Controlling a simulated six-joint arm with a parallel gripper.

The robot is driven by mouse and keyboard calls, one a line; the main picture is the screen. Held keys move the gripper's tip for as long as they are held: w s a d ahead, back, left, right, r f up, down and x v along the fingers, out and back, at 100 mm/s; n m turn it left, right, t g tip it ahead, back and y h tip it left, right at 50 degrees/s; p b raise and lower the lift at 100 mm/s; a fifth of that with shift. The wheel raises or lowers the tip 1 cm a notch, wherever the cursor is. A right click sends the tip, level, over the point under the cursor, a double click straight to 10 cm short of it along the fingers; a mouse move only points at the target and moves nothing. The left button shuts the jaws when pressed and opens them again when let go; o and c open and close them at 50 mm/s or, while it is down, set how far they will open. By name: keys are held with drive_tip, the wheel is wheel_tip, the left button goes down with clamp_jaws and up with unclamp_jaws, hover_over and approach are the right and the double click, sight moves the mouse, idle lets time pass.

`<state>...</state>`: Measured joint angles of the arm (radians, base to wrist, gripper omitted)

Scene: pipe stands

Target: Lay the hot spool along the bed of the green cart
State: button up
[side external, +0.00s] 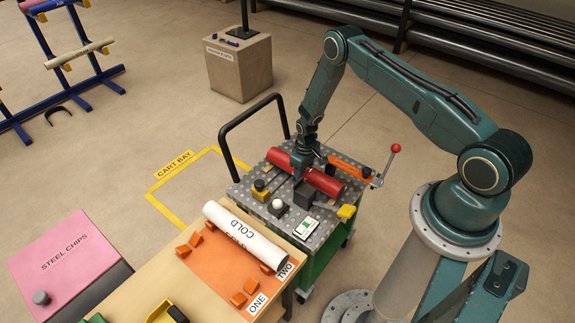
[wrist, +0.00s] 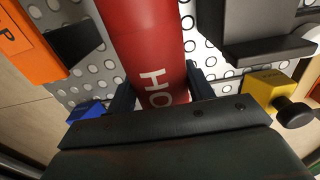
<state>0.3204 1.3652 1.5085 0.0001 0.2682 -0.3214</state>
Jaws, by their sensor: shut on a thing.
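The hot spool is a red pipe (side external: 318,178) lying along the perforated grey top of the green cart (side external: 237,193). In the wrist view the red pipe (wrist: 148,40) runs up from between my jaws, with white letters "HO" showing. My gripper (side external: 301,163) is at the spool's middle and is shut on it. In the wrist view my gripper's fingers (wrist: 158,88) stand on either side of the pipe. Whether the spool touches the cart bed is hard to tell. The cart's green side (side external: 318,268) shows below its top.
A white COLD pipe (side external: 245,236) lies on an orange mat on the table at front left. The cart top also holds an orange clamp (side external: 350,168) with a red-knobbed lever, yellow blocks (side external: 261,190), dark blocks and a small meter (side external: 306,228). A black handle (side external: 224,140) rises behind.

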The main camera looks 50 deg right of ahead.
drive_tip(key=shift+f, duration=0.2)
drive_tip(key=o, duration=1.5)
drive_tip(key=shift+f, duration=0.1)
drive_tip(key=shift+r, duration=0.25)
drive_tip(key=shift+r, duration=3.55)
drive_tip(key=shift+r, duration=0.1)
